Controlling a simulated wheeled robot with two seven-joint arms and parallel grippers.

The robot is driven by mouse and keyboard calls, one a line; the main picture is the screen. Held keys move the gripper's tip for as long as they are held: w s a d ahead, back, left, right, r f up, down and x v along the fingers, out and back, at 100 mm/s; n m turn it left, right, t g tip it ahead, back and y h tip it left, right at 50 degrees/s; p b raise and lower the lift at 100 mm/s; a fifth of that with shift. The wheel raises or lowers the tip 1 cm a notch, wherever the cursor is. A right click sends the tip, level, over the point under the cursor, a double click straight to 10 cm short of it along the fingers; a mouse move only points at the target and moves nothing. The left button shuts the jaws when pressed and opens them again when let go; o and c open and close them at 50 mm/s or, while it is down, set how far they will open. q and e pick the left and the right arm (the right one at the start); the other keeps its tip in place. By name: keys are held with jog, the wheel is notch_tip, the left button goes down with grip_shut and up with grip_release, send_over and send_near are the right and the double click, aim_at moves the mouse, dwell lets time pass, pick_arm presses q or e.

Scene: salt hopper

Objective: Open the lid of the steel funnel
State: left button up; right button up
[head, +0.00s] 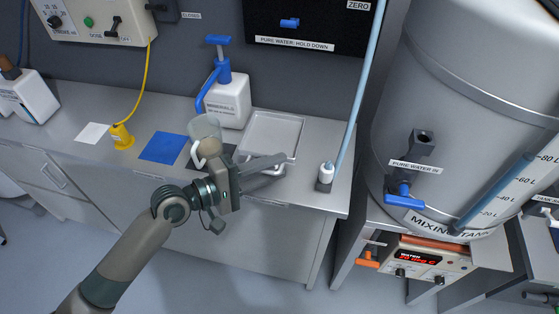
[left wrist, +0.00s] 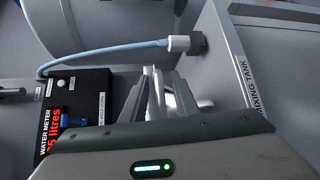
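I cannot make out a steel funnel or its lid in either view. My left gripper (head: 284,158) reaches over the counter in the head view, with its fingers pointing right across the front of a shallow metal tray (head: 298,137). In the left wrist view the fingers of the left gripper (left wrist: 153,72) run forward close to each other. How wide they stand apart is unclear, and I see no object between them. My right gripper shows in neither view. The big steel mixing tank (head: 455,90) stands at the right in the head view.
Behind my left gripper stand a grey cup (head: 205,128) and a white bottle with a blue pump (head: 228,100). A water meter (left wrist: 75,110) shows in the wrist view.

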pick_arm(q)
jog(key=shift+x, duration=0.9)
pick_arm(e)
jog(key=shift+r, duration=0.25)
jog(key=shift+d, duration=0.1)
pick_arm(q)
grip_shut()
jog(key=shift+s+f, duration=0.1)
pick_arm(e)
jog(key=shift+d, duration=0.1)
pick_arm(q)
jog(key=shift+f, duration=0.1)
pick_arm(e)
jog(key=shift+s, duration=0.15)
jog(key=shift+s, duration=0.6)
